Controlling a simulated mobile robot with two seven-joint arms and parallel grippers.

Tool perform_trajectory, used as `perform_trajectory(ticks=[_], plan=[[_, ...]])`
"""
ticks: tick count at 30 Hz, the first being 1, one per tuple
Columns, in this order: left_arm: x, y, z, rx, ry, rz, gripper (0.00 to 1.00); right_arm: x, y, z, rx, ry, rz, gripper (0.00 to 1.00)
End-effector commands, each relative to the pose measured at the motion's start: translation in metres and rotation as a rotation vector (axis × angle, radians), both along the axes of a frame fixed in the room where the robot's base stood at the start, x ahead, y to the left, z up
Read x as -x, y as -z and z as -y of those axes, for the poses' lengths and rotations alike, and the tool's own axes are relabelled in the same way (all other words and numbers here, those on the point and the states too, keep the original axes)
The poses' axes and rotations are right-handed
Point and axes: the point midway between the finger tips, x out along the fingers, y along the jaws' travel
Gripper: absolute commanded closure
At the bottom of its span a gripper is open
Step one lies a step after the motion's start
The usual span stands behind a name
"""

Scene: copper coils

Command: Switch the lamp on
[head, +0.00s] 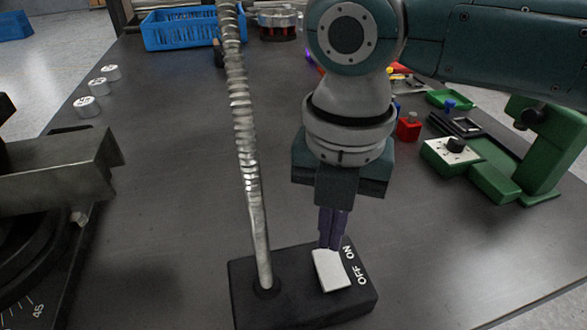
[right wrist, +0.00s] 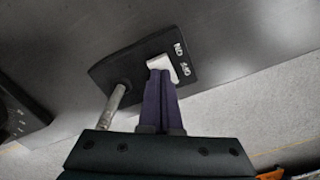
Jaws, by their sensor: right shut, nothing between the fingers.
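The lamp's black base (head: 245,300) stands at the near edge of the table, with its ribbed metal neck (head: 243,120) rising out of the top of the head view. A white rocker switch (head: 331,271) is on the base, with OFF and ON printed beside it. My right gripper (head: 331,244) is shut and empty, pointing down, its purple fingertips at the far end of the switch, beside ON. In the right wrist view the fingertips (right wrist: 161,76) overlap the switch (right wrist: 163,64). I cannot tell whether they press it or which way it is tilted. The lamp's head is out of view.
A metal machine (head: 60,170) with an angle scale stands at the left. Several silver weights (head: 87,107) are behind it. A blue crate (head: 180,28) is at the back. A green stand (head: 540,150) and a red block (head: 409,126) are at the right. The table's middle is clear.

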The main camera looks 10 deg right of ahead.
Motion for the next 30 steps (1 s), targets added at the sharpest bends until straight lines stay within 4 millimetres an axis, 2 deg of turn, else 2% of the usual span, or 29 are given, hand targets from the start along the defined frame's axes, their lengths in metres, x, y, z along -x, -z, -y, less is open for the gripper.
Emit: perform_trajectory(ticks=[30], plan=[[0.000, 0.010, 0.000, 0.000, 0.000, 0.000, 0.50, 0.000, 0.015, 0.000, 0.000, 0.000, 0.000, 1.00]])
